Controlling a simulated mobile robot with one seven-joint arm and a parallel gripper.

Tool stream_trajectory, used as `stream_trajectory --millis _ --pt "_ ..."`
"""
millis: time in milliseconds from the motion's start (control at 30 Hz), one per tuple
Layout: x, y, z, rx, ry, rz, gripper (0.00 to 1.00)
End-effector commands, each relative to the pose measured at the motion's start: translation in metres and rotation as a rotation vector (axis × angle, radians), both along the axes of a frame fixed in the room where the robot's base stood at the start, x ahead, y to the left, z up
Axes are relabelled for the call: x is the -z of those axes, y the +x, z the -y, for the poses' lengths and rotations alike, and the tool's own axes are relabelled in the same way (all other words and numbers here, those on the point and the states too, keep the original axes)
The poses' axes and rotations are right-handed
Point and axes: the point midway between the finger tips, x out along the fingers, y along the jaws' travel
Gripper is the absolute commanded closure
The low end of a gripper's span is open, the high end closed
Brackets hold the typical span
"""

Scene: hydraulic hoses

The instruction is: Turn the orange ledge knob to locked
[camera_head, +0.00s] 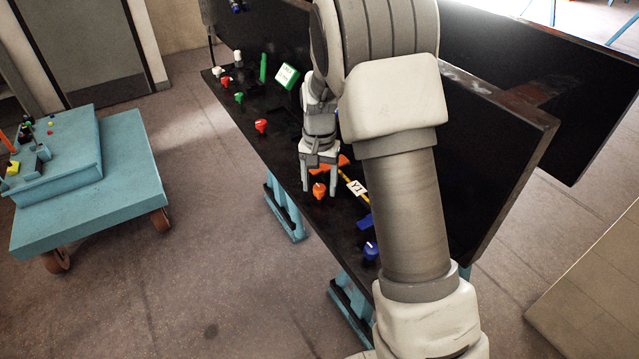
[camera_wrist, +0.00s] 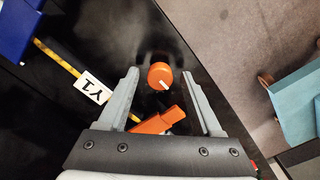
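The orange ledge knob (camera_head: 319,190) sits on the black ledge (camera_head: 257,150) below my gripper. It also shows in the wrist view (camera_wrist: 160,76) as a round knob with a white mark at its lower right edge. My gripper (camera_head: 319,190) points down at the knob. In the wrist view my gripper (camera_wrist: 160,75) is open, with one finger on each side of the knob and visible gaps between. The fingers do not appear to touch it. An orange flat piece (camera_wrist: 158,121) lies between the fingers, nearer the palm. Any lock marking by the knob is not readable.
A yellow hose with a white Y1 tag (camera_wrist: 93,87) runs beside the gripper. A blue knob (camera_head: 371,251), a red knob (camera_head: 261,126) and a green knob (camera_head: 239,97) stand along the ledge. A dark panel rises behind it. A blue cart (camera_head: 110,205) stands at left.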

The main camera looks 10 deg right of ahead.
Motion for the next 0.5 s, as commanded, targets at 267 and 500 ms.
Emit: stream_trajectory --millis 267,500 --pt "0.000 0.000 0.000 -0.001 0.000 -0.001 0.31" --pt "-0.024 0.001 0.000 -0.002 0.000 0.004 0.31"
